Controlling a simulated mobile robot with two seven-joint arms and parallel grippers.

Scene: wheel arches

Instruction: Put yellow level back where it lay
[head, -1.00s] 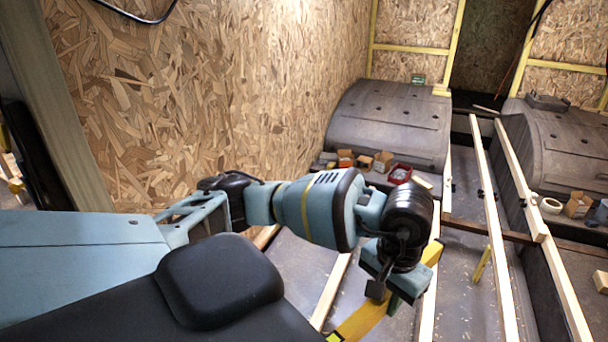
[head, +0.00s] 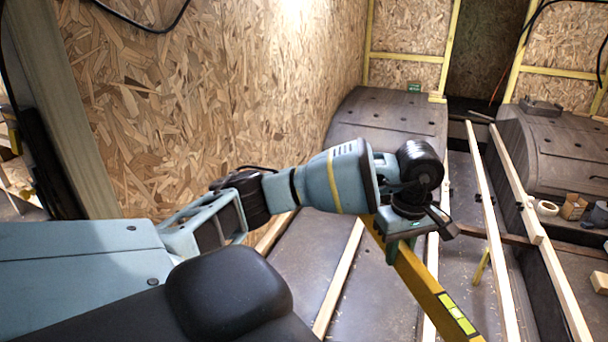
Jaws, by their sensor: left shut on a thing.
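The yellow level (head: 431,288) is a long bar with a bright green-yellow vial window near its lower end. It hangs tilted in the head view, running from behind my left wrist down to the bottom edge. My left gripper (head: 405,240) is shut on it near its upper part and holds it above the floor battens. The jaws are partly hidden by the wrist. My right gripper is not in view.
Pale wooden battens (head: 492,240) run along the grey floor. Two grey wheel arches (head: 390,115) stand at the back. A chipboard wall (head: 220,90) rises close on the left.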

